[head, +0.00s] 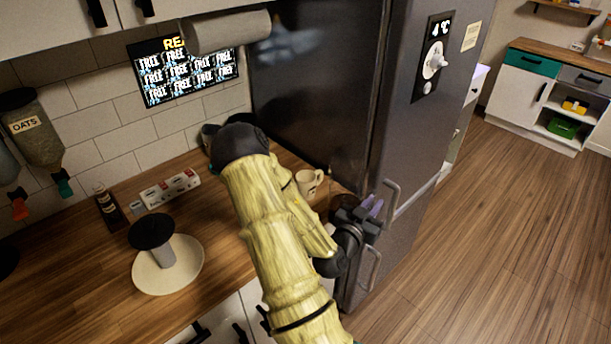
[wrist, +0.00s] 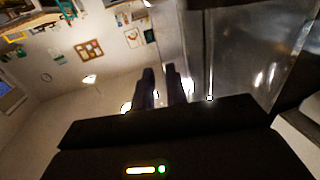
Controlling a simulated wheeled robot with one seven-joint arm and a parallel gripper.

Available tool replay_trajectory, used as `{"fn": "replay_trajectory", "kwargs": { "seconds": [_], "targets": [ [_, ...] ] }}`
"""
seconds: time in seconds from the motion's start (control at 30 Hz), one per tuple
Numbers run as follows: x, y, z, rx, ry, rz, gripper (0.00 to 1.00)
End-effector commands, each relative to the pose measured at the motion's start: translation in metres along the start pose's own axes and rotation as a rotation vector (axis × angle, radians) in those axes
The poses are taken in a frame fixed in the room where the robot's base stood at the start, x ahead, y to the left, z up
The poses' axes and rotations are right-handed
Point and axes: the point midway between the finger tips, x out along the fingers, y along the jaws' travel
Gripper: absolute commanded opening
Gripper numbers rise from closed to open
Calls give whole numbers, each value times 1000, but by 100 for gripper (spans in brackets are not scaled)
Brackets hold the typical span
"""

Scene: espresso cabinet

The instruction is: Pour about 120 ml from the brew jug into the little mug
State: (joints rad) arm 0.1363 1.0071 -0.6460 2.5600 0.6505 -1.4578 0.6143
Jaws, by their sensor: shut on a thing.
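The little mug (head: 308,183) is cream-coloured and stands on the wooden counter near the fridge, just right of my arm. My gripper (head: 371,207) is right of the mug, close to the fridge front and the counter's end. Its purple fingers also show in the wrist view (wrist: 166,92), close together. A dark brown rounded shape (head: 344,201) beside the fingers looks like the brew jug, held in my gripper. Most of it is hidden by the gripper, so its tilt and level cannot be told. The mug's inside is not clear.
The dark fridge (head: 310,90) with its handles (head: 391,205) stands close to my gripper. The wooden floor at right is clear.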

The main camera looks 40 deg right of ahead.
Motion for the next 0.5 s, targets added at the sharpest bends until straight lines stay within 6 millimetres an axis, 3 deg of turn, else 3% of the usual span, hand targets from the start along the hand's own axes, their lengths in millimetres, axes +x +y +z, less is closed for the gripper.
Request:
{"fn": "replay_trajectory", "kwargs": {
  "seconds": [0.5],
  "targets": [
    [0,-11,-24,-152,-24,-2,0]
  ]
}}
